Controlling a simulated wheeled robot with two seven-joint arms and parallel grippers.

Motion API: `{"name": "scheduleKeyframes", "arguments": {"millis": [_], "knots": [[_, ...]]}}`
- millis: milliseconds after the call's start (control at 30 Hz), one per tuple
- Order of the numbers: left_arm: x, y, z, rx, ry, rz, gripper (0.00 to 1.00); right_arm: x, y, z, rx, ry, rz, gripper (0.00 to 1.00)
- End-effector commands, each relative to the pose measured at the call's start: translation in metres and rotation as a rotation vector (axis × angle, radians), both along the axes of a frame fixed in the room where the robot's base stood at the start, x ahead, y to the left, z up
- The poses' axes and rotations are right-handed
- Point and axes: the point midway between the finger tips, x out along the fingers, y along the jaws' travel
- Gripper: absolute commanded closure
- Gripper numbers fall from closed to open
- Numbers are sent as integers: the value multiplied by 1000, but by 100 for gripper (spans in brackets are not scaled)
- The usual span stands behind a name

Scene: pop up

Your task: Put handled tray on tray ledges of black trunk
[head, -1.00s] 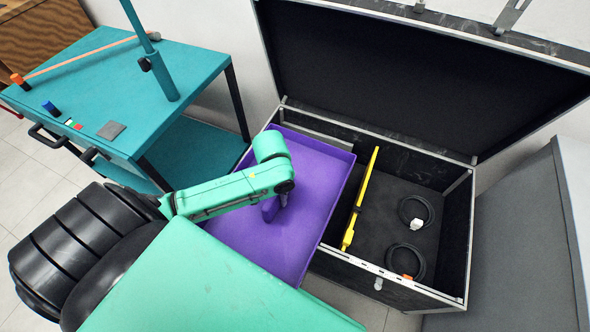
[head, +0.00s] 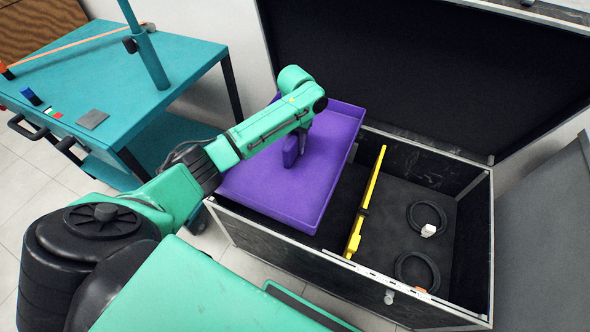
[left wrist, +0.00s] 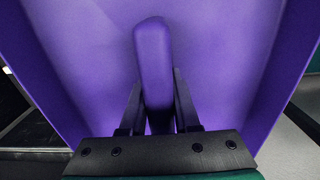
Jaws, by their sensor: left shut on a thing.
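The purple handled tray (head: 265,185) is over the left part of the open black trunk (head: 300,249) in the head view. Its right side lies inside the trunk opening; I cannot tell whether it touches the ledges. My left gripper (head: 293,155) is shut on the tray's upright middle handle. In the left wrist view, the fingers (left wrist: 157,105) are on both sides of the purple handle (left wrist: 153,60), with the tray (left wrist: 215,60) filling most of the view. The tray hides the trunk's left interior and any ledges there. My right gripper is out of view.
A yellow level (head: 365,205) stands inside the trunk, right of the tray. Two black cable coils (head: 418,268) lie on the trunk floor at right. The trunk lid (head: 400,70) stands open behind. A teal cart (head: 180,65) stands at left.

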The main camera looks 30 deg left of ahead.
Motion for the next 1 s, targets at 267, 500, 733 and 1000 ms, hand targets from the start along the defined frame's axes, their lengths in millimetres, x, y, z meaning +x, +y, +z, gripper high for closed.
{"name": "scheduleKeyframes", "arguments": {"millis": [267,500,733,1000], "knots": [[-2,1,-57,2,4,0,100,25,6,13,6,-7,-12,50],[-3,1,-89,3,5,1,100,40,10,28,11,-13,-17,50],[-2,1,-109,2,2,0,100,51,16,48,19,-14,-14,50],[-3,1,-112,2,5,1,59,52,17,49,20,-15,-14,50]]}}
